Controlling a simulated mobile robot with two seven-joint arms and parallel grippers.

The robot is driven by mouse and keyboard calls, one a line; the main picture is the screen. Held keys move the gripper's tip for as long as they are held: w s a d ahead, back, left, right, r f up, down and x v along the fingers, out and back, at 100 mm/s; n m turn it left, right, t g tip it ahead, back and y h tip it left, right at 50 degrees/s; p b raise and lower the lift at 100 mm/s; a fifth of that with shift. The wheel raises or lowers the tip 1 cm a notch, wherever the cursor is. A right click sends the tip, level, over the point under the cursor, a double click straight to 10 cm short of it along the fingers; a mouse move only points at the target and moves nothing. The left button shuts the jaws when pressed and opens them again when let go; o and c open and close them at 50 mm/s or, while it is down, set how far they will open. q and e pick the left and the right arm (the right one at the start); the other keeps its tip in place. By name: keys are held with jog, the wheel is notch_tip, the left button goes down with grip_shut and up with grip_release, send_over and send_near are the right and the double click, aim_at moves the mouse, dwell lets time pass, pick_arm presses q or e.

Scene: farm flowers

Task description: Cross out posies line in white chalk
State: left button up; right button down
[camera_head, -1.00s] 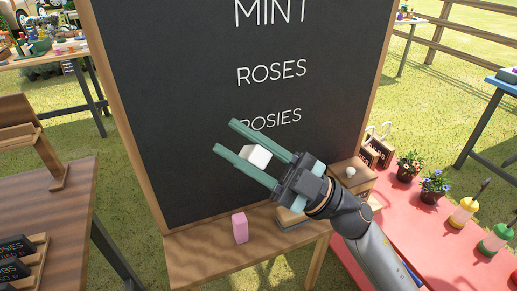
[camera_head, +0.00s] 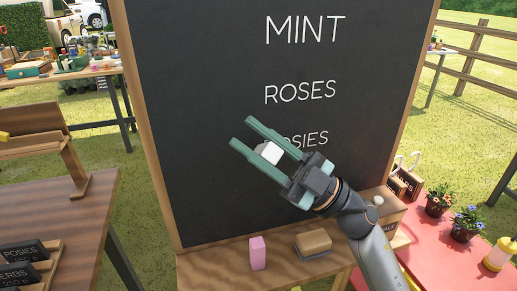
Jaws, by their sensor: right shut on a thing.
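The chalkboard (camera_head: 200,120) stands in a wooden frame and bears the words MINT, ROSES and, lowest, POSIES (camera_head: 308,138). No line through POSIES shows; its first letters are hidden behind my gripper. My right gripper (camera_head: 257,139) is shut on a white chalk (camera_head: 269,152), held between its green fingers in front of the board, at the left end of POSIES. I cannot tell whether the chalk touches the board. My left gripper is not in view.
On the ledge (camera_head: 215,268) below the board stand a pink chalk (camera_head: 257,253) and a wood-topped eraser (camera_head: 313,242). A wooden table (camera_head: 60,205) with small signs is at left. A red table (camera_head: 425,258) with potted flowers (camera_head: 466,222) is at right.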

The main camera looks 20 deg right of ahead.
jog(key=shift+w, duration=0.5)
dwell(0.6)
jog(key=shift+d, duration=0.1)
